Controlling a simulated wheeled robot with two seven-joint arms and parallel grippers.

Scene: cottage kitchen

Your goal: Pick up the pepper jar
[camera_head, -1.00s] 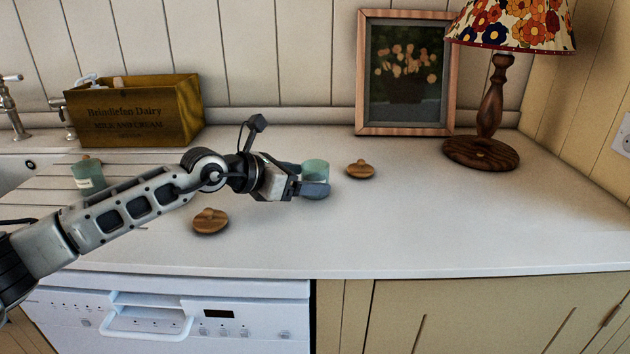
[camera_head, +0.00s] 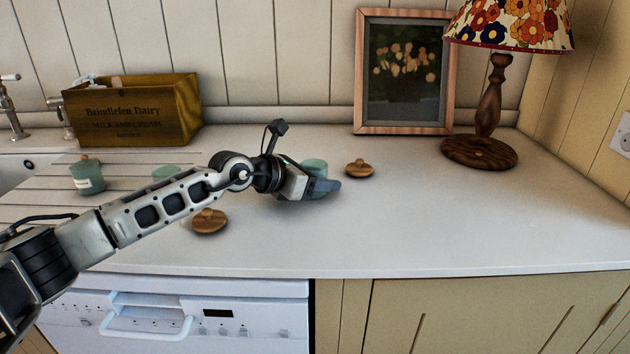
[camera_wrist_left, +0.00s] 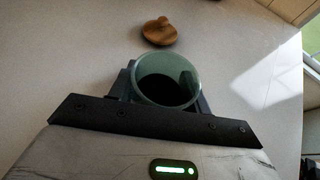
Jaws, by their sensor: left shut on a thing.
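An open green jar (camera_head: 315,166) stands upright on the worktop in the head view, partly hidden by my left gripper (camera_head: 322,187). In the left wrist view the jar (camera_wrist_left: 185,76) sits between the gripper's fingers, with dark contents inside; I take it to be the pepper jar. My left gripper is shut on it. I cannot tell any gap between jar and worktop. A round wooden lid (camera_head: 360,169) lies just right of the jar, and shows beyond it in the wrist view (camera_wrist_left: 158,32). My right gripper is not in view.
A lidded, labelled green jar (camera_head: 88,178) and another green jar (camera_head: 165,172) stand at left. A second wooden lid (camera_head: 209,221) lies near my arm. A wooden crate (camera_head: 133,112), picture frame (camera_head: 358,75) and lamp (camera_head: 481,152) stand behind. The right worktop (camera_head: 500,220) is clear.

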